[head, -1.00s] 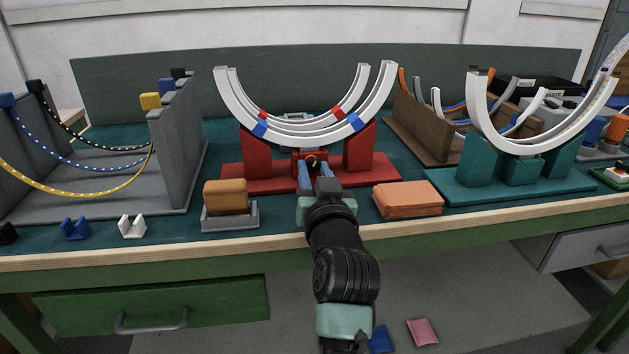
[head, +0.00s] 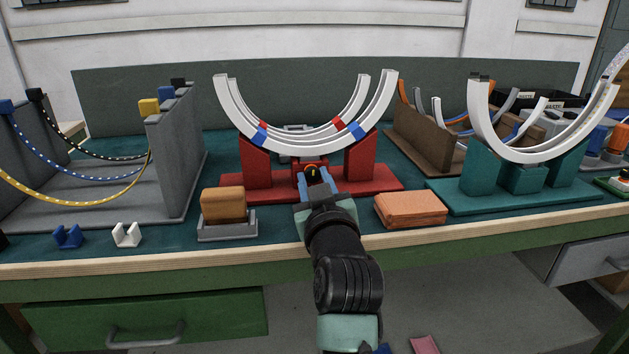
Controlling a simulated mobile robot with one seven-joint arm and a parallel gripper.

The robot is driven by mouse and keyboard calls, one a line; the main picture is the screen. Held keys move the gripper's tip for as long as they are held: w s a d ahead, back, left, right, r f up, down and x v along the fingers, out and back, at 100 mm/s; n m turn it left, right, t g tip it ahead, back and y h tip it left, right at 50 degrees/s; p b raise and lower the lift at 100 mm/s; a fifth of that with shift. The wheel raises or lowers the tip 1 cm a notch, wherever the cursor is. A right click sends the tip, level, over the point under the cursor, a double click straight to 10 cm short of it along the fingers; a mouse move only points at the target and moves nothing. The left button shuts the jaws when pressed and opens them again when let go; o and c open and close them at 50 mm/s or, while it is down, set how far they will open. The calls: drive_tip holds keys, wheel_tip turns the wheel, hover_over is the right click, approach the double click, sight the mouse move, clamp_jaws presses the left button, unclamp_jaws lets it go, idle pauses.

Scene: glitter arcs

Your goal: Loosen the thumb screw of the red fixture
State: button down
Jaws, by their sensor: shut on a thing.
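The red fixture (head: 255,168) stands on its red base in the middle of the bench. It carries two white curved rails (head: 290,146) with red and blue bands. The thumb screw (head: 312,173), dark with a yellowish mark, sits at the front of the fixture's low middle block. My gripper (head: 314,181) reaches in from the front, and its blue fingers are shut on the thumb screw. The fingers and wrist hide the lower part of the screw and some of the base's front edge.
An orange-brown block in a grey tray (head: 228,232) stands left of my arm. Orange cloths (head: 410,208) lie stacked to its right. A teal fixture (head: 475,192) with white rails is further right. A grey stand (head: 172,165) with hanging cords is at left.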

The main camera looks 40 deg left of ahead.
drive_tip(key=shift+r, duration=0.15)
drive_tip(key=c, duration=0.6)
unclamp_jaws()
drive_tip(key=shift+a, duration=0.1)
drive_tip(key=p+v, duration=0.2)
drive_tip(key=v, duration=1.1)
